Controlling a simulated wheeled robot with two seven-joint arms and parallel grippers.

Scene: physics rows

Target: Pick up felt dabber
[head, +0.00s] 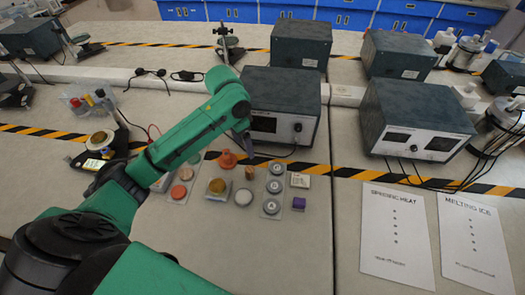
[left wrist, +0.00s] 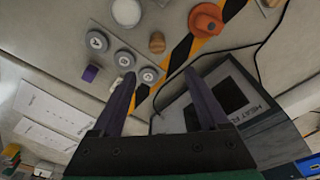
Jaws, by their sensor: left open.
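I cannot tell for sure which piece is the felt dabber. A small tan wooden cylinder (head: 249,172), the likeliest one, stands among small items on the bench. It also shows in the left wrist view (left wrist: 157,43), beyond the fingertips. My left gripper (head: 247,141) is above the bench, just behind the cylinder and in front of a grey instrument. In the left wrist view my left gripper (left wrist: 160,74) has its two dark fingers apart with nothing held between them. My right gripper is not in view.
Around the cylinder are an orange knobbed piece (head: 227,159), a white disc (head: 243,196), a strip of grey round pieces (head: 272,187) and a purple block (head: 299,203). The grey instrument (head: 281,105) stands close behind. Paper sheets (head: 396,232) lie at right.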

